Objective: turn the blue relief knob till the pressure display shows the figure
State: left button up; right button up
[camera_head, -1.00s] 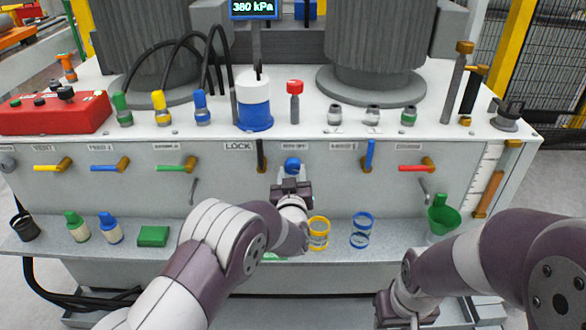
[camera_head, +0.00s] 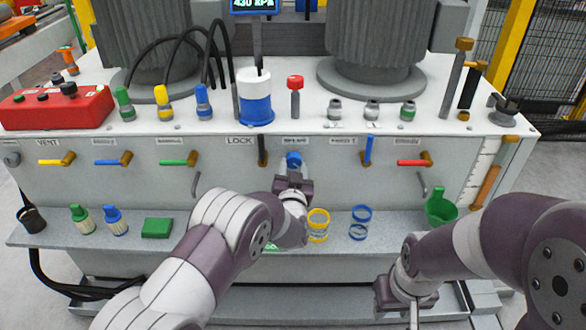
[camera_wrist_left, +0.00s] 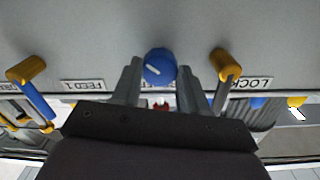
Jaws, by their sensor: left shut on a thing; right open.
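The blue relief knob (camera_head: 294,160) sits on the front panel, under a small label. My left gripper (camera_head: 293,172) is shut on it. In the left wrist view the knob (camera_wrist_left: 159,66) shows between the two fingers (camera_wrist_left: 158,82), with a white pointer line on its face. The pressure display (camera_head: 254,4) at the top edge reads 430 kPa and is partly cut off. My right gripper (camera_head: 408,305) is open and empty at the lower right, in front of the shelf.
Yellow (camera_head: 318,225) and blue (camera_head: 360,223) ring-shaped holders and a green funnel (camera_head: 440,208) stand on the lower shelf.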

pick_arm(q)
jog(key=shift+f, duration=0.15)
jog(key=o, duration=1.1)
jog(key=shift+c, duration=0.2)
jog(key=shift+s, duration=0.1)
jog(key=s+p, duration=0.2)
jog(key=s, duration=1)
jog(key=shift+s+a+p, duration=0.15)
jog(key=shift+s+p, duration=0.15)
jog(key=shift+p, duration=0.1)
